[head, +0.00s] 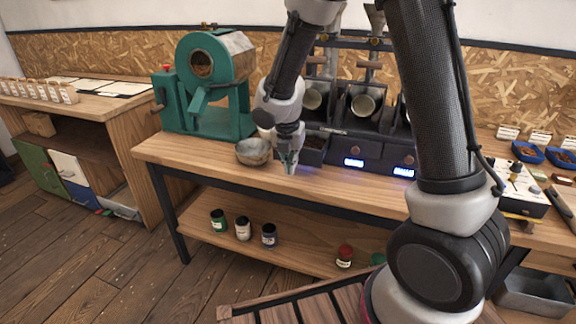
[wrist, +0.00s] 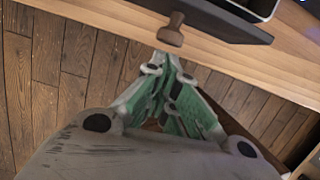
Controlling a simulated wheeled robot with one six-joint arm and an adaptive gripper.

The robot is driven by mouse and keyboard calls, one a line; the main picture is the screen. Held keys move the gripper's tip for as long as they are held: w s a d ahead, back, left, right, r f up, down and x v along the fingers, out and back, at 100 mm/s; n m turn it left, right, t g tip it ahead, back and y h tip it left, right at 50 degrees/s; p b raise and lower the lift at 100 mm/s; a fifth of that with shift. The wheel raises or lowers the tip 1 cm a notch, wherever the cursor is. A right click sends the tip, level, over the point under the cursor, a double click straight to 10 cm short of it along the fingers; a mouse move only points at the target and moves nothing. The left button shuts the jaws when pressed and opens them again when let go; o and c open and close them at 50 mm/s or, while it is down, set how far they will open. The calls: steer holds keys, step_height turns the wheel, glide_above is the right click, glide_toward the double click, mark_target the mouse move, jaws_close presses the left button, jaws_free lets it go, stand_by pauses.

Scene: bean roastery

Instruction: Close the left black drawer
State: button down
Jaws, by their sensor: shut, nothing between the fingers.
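The left black drawer (head: 314,155) stands pulled out from the black machine on the wooden bench, with dark contents visible inside. Its black front and wooden knob (wrist: 171,32) show at the top of the wrist view. My gripper (head: 289,167), with green fingers, is shut and empty just in front of the drawer, at its left side in the head view. In the wrist view the fingertips (wrist: 165,65) are just below the knob; I cannot tell whether they touch it. The gripper and forearm partly hide the drawer in the head view.
A metal bowl (head: 254,151) stands close left of my gripper, with a green roaster (head: 207,85) behind it. Lit displays (head: 354,162) mark the machine to the right. The lower shelf (head: 225,247) holds several jars. The front bench strip is mostly clear.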

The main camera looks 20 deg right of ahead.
steer(key=shift+w+d, duration=0.15)
steer(key=w+d, duration=0.2)
steer(key=w, duration=0.1)
steer(key=w+d, duration=0.5)
steer(key=w, duration=0.2)
steer(key=shift+w+d, duration=0.1)
steer(key=shift+d, duration=0.05)
steer(key=shift+r, duration=0.1)
